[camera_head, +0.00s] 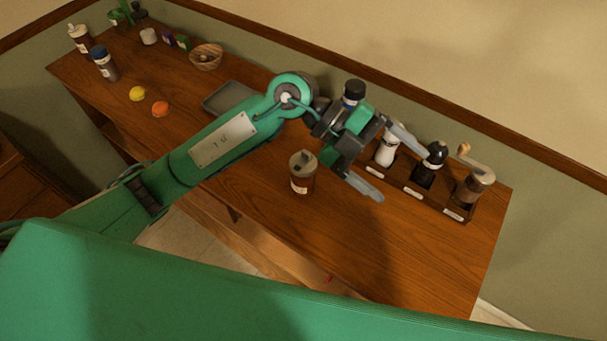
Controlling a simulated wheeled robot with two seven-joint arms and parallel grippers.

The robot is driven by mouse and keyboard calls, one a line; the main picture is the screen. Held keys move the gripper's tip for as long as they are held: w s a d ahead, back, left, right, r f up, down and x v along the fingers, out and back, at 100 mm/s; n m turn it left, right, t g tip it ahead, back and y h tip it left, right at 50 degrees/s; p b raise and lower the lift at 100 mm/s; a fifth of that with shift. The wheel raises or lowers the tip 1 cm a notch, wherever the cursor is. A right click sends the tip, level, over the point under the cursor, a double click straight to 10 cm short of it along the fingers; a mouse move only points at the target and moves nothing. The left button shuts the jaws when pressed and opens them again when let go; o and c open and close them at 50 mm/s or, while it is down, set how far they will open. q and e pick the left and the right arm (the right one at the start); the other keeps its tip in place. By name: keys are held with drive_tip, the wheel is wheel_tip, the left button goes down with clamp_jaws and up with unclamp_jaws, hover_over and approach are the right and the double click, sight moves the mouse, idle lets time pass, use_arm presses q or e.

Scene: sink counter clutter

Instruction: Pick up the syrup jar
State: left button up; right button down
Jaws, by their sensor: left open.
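A brown jar with a beige and dark lid (302,174), which looks like a syrup jar, stands upright near the front edge of the wooden counter (400,245). A similar brown jar with a pale lid (81,39) stands at the far left corner. My left gripper (402,176) is above the counter to the right of the nearer jar. Its two fingers are spread and point right, with nothing between them. It does not appear to touch the nearer jar. My right gripper is out of view.
A dark rack (416,192) holding a white shaker (387,150), a black mill (430,163) and a crank grinder (472,186) stands close behind the gripper. A dark-capped jar (353,93) is behind my wrist. A grey tray (226,97) lies left. The right front counter is clear.

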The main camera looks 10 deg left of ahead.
use_arm(q)
drive_tip(key=w+a+f+n+t+y, duration=0.1)
drive_tip(key=w+a+f+t+y, duration=0.1)
drive_tip(key=w+a+f+y, duration=0.4)
drive_tip(key=n+t+y, duration=0.2)
drive_tip(key=n+y, duration=0.2)
drive_tip(key=y, duration=0.3)
hover_over(303, 162)
drive_tip(key=shift+m, duration=0.3)
drive_tip(key=f+p, duration=0.1)
drive_tip(key=f, duration=0.6)
drive_tip(key=shift+d+f, duration=0.2)
drive_tip(key=shift+a+f+p, duration=0.1)
drive_tip(key=shift+f+p, duration=0.45)
drive_tip(key=shift+p, duration=0.2)
wheel_tip(303, 162, down, 3)
drive_tip(key=shift+a+f+p, duration=0.1)
drive_tip(key=shift+f+p, duration=0.1)
drive_tip(key=shift+p, duration=0.65)
drive_tip(key=shift+f, duration=0.5)
drive_tip(key=c, duration=1.4)
drive_tip(key=shift+w, duration=0.1)
drive_tip(key=shift+c, duration=1.4)
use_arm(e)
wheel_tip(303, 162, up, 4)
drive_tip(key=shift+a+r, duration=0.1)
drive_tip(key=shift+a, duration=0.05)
